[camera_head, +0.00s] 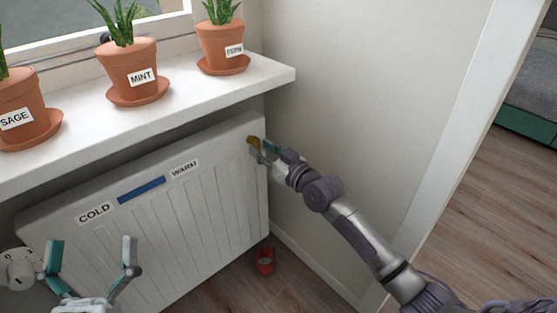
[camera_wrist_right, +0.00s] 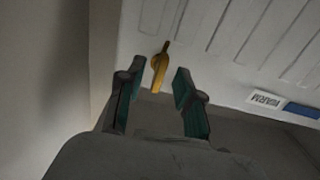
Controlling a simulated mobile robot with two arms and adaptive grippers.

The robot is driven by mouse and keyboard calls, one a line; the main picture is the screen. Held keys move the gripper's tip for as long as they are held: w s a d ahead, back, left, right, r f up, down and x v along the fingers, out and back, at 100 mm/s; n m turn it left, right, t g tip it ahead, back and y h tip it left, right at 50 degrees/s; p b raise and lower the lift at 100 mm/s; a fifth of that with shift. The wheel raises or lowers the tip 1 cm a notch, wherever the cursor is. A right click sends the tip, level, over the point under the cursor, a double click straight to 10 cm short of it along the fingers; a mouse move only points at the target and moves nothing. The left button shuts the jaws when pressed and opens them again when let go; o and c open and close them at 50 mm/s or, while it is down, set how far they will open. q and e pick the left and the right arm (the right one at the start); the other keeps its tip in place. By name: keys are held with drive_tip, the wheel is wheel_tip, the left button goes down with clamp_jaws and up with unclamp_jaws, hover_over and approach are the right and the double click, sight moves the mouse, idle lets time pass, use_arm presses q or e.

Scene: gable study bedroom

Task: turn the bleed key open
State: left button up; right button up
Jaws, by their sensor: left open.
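The brass bleed key (camera_head: 253,142) sits at the upper right end of the white radiator (camera_head: 215,200). The key also shows in the right wrist view (camera_wrist_right: 159,66). My right gripper (camera_head: 264,151) is at the key. In the right wrist view its two teal fingers (camera_wrist_right: 160,72) stand apart, one on each side of the key, with visible gaps, so it is not gripped. How deep the key lies between the fingertips is hard to tell. My left gripper (camera_head: 92,244) is open and empty in front of the radiator's lower left part.
A white sill (camera_head: 190,105) overhangs the radiator and bears potted plants labelled SAGE (camera_head: 18,110), MINT (camera_head: 128,70) and FERN (camera_head: 222,45). A white dial (camera_head: 18,268) is at lower left. A red cup (camera_head: 265,263) stands on the floor below the key.

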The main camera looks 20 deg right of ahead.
drive_tip(key=v, duration=0.9)
drive_tip(key=shift+s, duration=0.15)
